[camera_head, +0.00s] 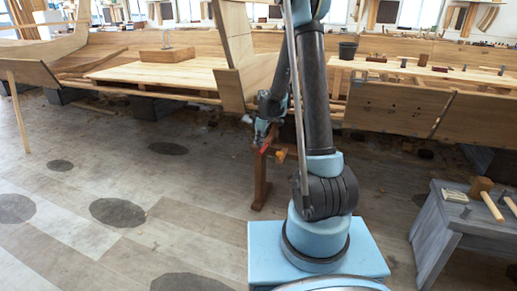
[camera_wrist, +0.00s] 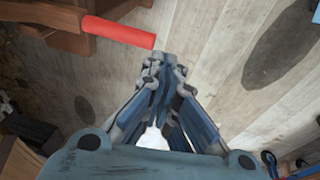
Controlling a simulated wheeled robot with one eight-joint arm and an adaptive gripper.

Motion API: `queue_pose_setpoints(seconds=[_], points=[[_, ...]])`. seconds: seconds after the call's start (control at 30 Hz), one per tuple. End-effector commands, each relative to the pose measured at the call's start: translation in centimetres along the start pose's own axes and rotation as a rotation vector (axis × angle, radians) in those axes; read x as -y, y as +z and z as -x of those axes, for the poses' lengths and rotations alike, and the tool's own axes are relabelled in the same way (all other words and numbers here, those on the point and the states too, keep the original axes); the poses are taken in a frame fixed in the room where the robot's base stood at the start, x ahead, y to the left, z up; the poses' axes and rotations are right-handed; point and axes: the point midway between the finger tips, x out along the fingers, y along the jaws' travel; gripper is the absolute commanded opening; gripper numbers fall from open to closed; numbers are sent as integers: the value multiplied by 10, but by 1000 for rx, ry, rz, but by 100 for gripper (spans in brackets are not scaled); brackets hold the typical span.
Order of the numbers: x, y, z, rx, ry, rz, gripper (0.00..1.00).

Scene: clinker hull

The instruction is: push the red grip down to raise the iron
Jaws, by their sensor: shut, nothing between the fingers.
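The red grip (camera_wrist: 118,32) is a red cylinder at the top left of the wrist view, on the end of a brown wooden part (camera_wrist: 52,18). In the head view the red grip (camera_head: 265,149) shows small, by a brown wooden post (camera_head: 260,183) standing on the floor. My gripper (camera_wrist: 165,57) is shut and empty, its fingertips just beside the free end of the grip. I cannot tell whether they touch. In the head view my gripper (camera_head: 261,138) is at the grip, partly blurred by distance. I cannot make out the iron for certain.
A grey bench (camera_head: 448,222) with mallets stands at the right. The wooden hull (camera_head: 405,108) with planked work surfaces runs across the back. Open plank floor (camera_head: 75,235) with dark round patches lies at the left.

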Motion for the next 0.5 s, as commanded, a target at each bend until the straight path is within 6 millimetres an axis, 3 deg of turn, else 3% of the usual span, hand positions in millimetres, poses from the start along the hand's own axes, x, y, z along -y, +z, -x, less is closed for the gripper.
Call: queue_pose_setpoints(seconds=[0.5], points=[[3,0,65,-1,2,0,0]])
